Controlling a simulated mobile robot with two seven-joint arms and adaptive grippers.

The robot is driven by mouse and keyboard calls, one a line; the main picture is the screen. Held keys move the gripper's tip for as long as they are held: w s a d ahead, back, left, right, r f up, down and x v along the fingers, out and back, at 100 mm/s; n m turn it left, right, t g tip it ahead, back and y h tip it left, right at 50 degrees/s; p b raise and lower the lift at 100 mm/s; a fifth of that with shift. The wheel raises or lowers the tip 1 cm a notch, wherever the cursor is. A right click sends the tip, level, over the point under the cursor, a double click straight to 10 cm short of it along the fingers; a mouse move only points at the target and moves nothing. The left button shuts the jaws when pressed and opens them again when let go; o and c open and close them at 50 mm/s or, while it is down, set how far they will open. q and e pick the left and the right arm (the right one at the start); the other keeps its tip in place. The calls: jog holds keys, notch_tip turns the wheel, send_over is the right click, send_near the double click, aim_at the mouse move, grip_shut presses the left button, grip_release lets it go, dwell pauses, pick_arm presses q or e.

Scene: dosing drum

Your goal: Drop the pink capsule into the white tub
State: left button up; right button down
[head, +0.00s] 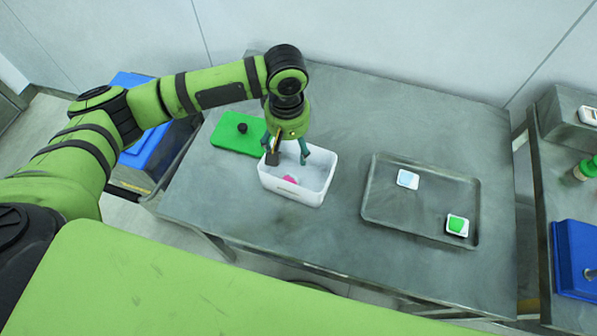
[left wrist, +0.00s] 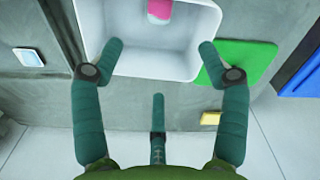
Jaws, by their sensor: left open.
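The white tub (head: 313,190) stands on the metal table, left of the tray; it fills the top middle of the left wrist view (left wrist: 130,62). The pink capsule (head: 290,179) lies inside the tub, near its front wall; it also shows at the top of the left wrist view (left wrist: 160,10). My left gripper (head: 287,157) is over the tub with its fingers spread and nothing between them. In the left wrist view its fingertips (left wrist: 157,46) are wide apart and clear of the capsule. My right gripper is not in view.
A green board (head: 232,139) with a dark knob lies left of the tub. A metal tray (head: 415,208) to the right holds a pale-blue-topped piece (head: 408,179) and a green-topped piece (head: 457,225). Blue containers stand beside the table at left and right (head: 577,258).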

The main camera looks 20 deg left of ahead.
pick_arm(q)
notch_tip(320, 180, up, 12)
dwell(0.5)
dwell(0.4)
